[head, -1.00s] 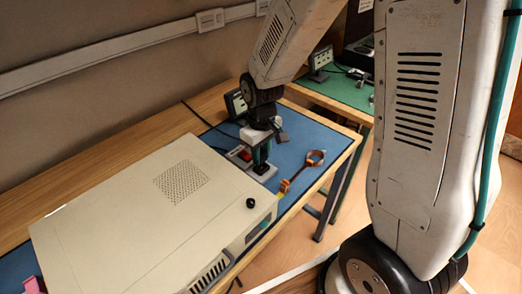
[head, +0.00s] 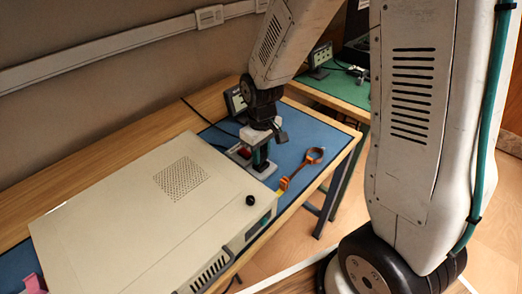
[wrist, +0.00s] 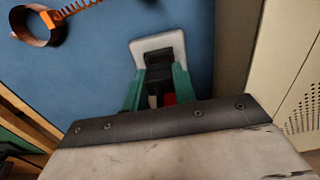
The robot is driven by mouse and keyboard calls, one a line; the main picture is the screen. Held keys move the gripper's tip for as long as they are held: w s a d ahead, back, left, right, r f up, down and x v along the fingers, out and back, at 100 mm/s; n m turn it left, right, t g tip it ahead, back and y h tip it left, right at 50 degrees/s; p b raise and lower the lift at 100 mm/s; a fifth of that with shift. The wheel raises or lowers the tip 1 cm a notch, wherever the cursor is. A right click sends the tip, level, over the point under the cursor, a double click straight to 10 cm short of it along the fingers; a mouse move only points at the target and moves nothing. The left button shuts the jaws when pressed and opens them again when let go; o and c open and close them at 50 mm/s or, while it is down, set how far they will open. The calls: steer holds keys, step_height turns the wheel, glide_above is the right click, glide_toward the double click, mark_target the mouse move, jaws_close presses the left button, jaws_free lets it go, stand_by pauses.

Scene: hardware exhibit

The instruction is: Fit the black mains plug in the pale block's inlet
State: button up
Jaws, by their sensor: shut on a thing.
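My gripper (head: 261,157) points down over the blue mat, just beyond the far end of the large cream case. In the wrist view, its two green fingers (wrist: 160,90) are shut on the black mains plug (wrist: 160,72). The pale block (wrist: 156,43) lies under and around the plug's front end in that view. In the head view, only the block's light edge (head: 265,172) shows below the fingers. The plug overlaps the block, but the inlet is hidden, so I cannot tell how deep the plug sits.
The large cream case (head: 130,220) stands close to the gripper. An orange-brown strap with a coiled cord (head: 302,168) lies on the blue mat (head: 318,140). A small dark-framed meter (head: 236,101) stands behind the gripper. A red part (head: 244,152) is beside the fingers.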

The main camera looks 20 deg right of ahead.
steer(key=shift+f, duration=0.95)
stand_by(1.2)
steer(key=o, duration=0.8)
steer(key=shift+o, duration=0.2)
steer(key=o, duration=0.3)
steer(key=shift+o, duration=0.2)
steer(key=shift+r, duration=0.65)
steer(key=shift+r, duration=3)
